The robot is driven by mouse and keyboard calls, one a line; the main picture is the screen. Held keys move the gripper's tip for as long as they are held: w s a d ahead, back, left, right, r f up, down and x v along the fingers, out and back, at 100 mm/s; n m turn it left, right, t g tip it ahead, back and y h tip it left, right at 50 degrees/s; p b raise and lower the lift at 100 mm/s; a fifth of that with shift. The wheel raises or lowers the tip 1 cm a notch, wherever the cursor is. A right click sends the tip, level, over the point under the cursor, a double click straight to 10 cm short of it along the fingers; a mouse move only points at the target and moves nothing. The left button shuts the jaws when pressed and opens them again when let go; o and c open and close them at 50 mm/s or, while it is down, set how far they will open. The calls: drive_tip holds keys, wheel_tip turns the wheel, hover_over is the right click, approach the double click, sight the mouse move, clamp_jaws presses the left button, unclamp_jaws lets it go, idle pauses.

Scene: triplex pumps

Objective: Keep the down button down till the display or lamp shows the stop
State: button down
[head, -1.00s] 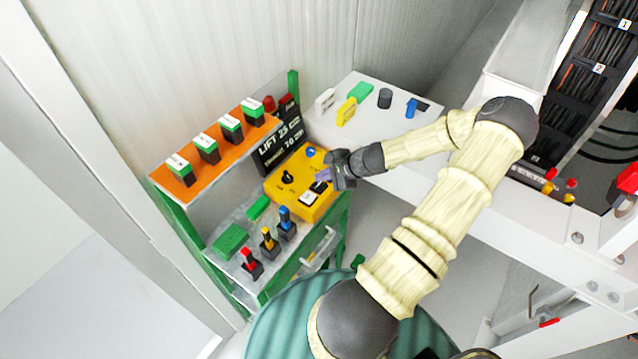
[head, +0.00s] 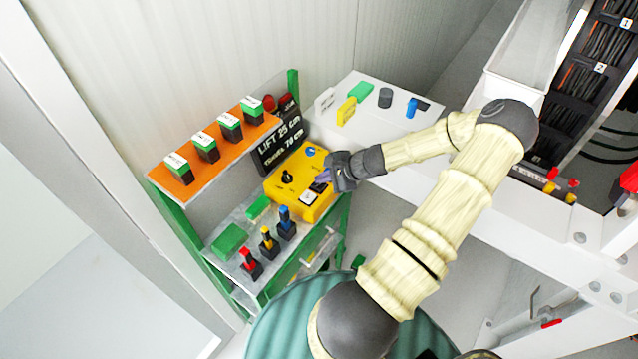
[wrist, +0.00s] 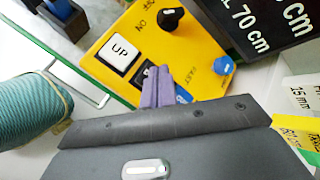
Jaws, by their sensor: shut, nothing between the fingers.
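The yellow control box (head: 299,205) stands on the shelf unit. In the wrist view it shows a white UP button (wrist: 121,52), a black button (wrist: 138,77) beside it, a black knob (wrist: 168,19) and a blue knob (wrist: 222,65). My gripper (head: 323,177) is shut and empty, with its purple fingertips (wrist: 158,72) at the black button. The fingers hide most of that button and its label, so I cannot tell how far it is pressed. The black sign (head: 278,146) behind the box reads LIFT 25 cm and TRAVEL 70 cm. I see no lit lamp.
Left of the box are red, yellow and blue levers (head: 267,243) and green blocks (head: 230,239). Switches with green tops (head: 230,126) line the orange shelf above. A white bench (head: 360,125) with small parts lies at the right.

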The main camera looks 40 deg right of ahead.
sight(323, 185)
drive_tip(key=shift+f+b, duration=0.35)
drive_tip(key=shift+f, duration=0.1)
idle(0.4)
idle(2.1)
drive_tip(key=shift+r+p, duration=0.7)
drive_tip(key=shift+r, duration=0.3)
drive_tip(key=shift+r+p, duration=1.85)
drive_tip(key=shift+r, duration=0.7)
